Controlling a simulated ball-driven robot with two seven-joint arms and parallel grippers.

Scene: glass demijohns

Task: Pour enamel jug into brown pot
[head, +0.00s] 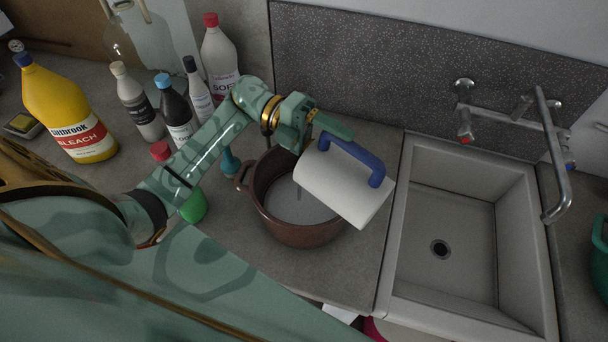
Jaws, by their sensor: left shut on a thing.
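The white enamel jug (340,187) with a blue handle (352,152) is tilted over the right side of the brown pot (296,234). My left gripper (318,132) is shut on the jug near the upper end of its handle; the exact contact is partly hidden by the fingers. The brown pot stands on the grey counter, and pale grey content shows inside it. The jug covers the pot's right rim. The jug's mouth is hard to make out, and I cannot see a clear stream. My right gripper is not in view.
A sink (452,235) with a wall tap (510,120) lies to the right. A yellow bleach bottle (62,110) and several other bottles stand at the left. A green bottle with a red cap (192,205) stands left of the pot, partly behind my arm.

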